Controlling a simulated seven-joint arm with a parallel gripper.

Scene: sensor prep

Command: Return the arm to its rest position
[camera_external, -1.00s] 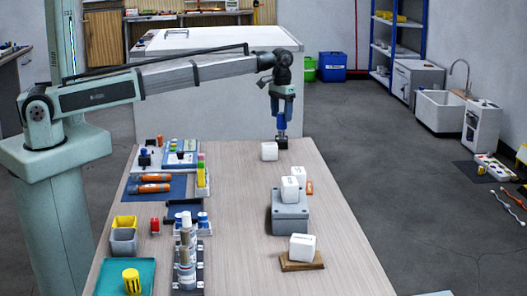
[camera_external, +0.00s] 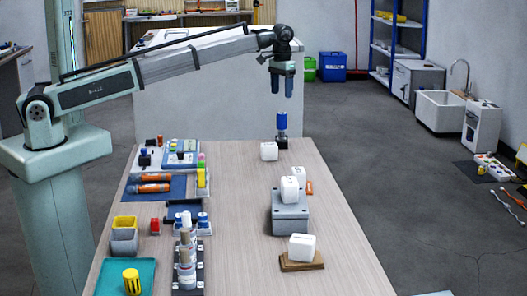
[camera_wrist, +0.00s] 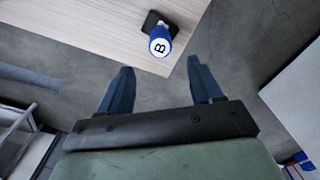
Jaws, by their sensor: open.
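My gripper (camera_external: 281,88) is open and empty in the external view, raised above the far end of the table (camera_external: 245,215). Its two dark blue fingers (camera_wrist: 160,85) are spread in the wrist view, with nothing between them. Below it, a blue cylinder (camera_external: 282,122) stands upright on a black base (camera_external: 282,142) near the table's far edge. In the wrist view the cylinder's white top, marked "B" (camera_wrist: 160,46), shows beyond the fingertips, apart from them.
A white block (camera_external: 269,151) lies beside the black base. More white blocks sit on a grey box (camera_external: 290,217) and a wooden board (camera_external: 302,263). Bins, bottles and orange-handled tools fill the table's left side. The air around my gripper is clear.

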